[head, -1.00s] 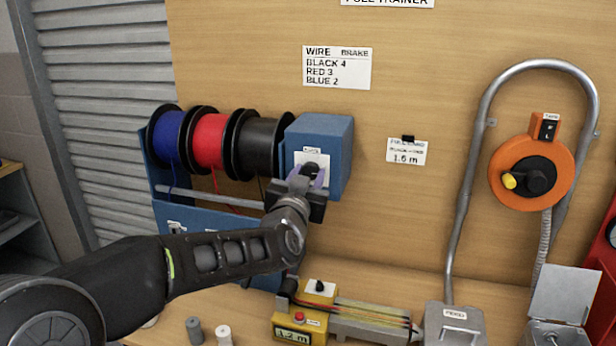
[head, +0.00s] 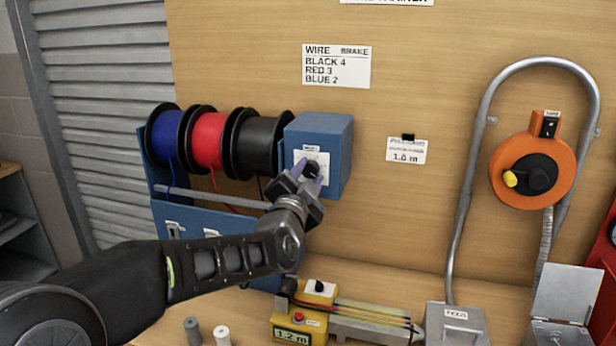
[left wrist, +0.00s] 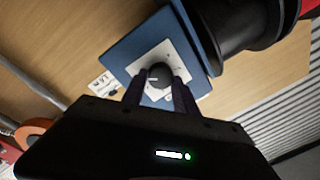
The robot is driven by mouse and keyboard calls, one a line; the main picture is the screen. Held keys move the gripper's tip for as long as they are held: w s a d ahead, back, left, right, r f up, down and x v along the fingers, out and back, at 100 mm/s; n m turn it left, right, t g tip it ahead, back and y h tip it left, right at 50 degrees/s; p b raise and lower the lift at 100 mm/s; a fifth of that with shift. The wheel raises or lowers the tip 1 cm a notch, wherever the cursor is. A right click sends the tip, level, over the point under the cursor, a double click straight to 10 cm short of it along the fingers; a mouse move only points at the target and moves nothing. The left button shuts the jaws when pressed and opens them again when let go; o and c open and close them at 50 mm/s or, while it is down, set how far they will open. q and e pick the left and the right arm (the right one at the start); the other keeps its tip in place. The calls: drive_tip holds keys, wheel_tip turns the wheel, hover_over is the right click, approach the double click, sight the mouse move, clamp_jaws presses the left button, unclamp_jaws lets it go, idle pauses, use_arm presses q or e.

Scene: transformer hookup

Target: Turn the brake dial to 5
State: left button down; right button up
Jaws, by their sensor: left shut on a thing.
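The brake dial is a black knob (head: 312,168) on a white scale plate on the front of a blue box (head: 340,150), right of the wire spools. In the left wrist view the dial (left wrist: 159,76) sits between my finger tips, with a pale pointer mark toward the left of the picture. My left gripper (head: 307,174) is shut on the dial, and its fingers (left wrist: 158,92) stand on either side of it. The scale numbers are too small to read. My right gripper is not in view.
Blue (head: 168,137), red (head: 209,140) and black (head: 258,143) wire spools stand left of the box. A wall card (head: 336,67) reads black 4, red 3, blue 2. Below are a yellow measuring unit (head: 302,312) and a grey feed box (head: 455,322). An orange reel (head: 560,175) hangs right.

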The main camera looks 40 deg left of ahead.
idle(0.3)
use_arm(q)
drive_tip(key=c, duration=0.9)
unclamp_jaws()
drive_tip(key=shift+c, duration=0.2)
drive_tip(key=b+v, duration=0.1)
drive_tip(key=v, duration=0.6)
drive_tip(key=shift+s+b, duration=0.3)
drive_tip(key=shift+s, duration=0.05)
drive_tip(key=shift+d+f, duration=0.1)
drive_tip(key=shift+d, duration=0.05)
